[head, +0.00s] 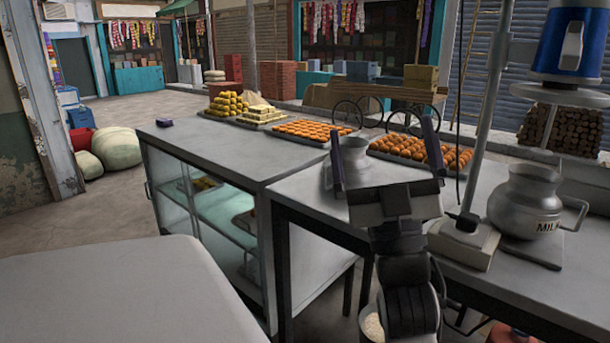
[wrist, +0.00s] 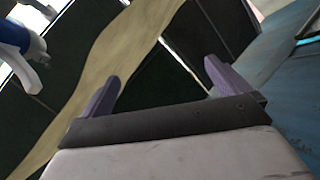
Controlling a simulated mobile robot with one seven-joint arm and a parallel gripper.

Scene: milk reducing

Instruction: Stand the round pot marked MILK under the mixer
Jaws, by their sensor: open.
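The round metal pot marked MILK (head: 523,208) stands upright on a thin grey plate (head: 532,253) at the right of the table. The blue and silver mixer (head: 570,45) hangs above it at the upper right, set a little to the right in the picture. I cannot tell whether the pot is directly under it. The mixer also shows at the upper left of the wrist view (wrist: 22,45). My gripper (head: 384,150) is open and raised over the table, left of the MILK pot and apart from it. The wrist view shows nothing between its fingers (wrist: 160,85).
A second metal pot (head: 353,158) stands behind my gripper, partly hidden. A pale stand base (head: 463,244) with an upright pole lies left of the MILK pot. Trays of orange sweets (head: 312,132) line the back. The counter's left part (head: 215,145) is mostly clear.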

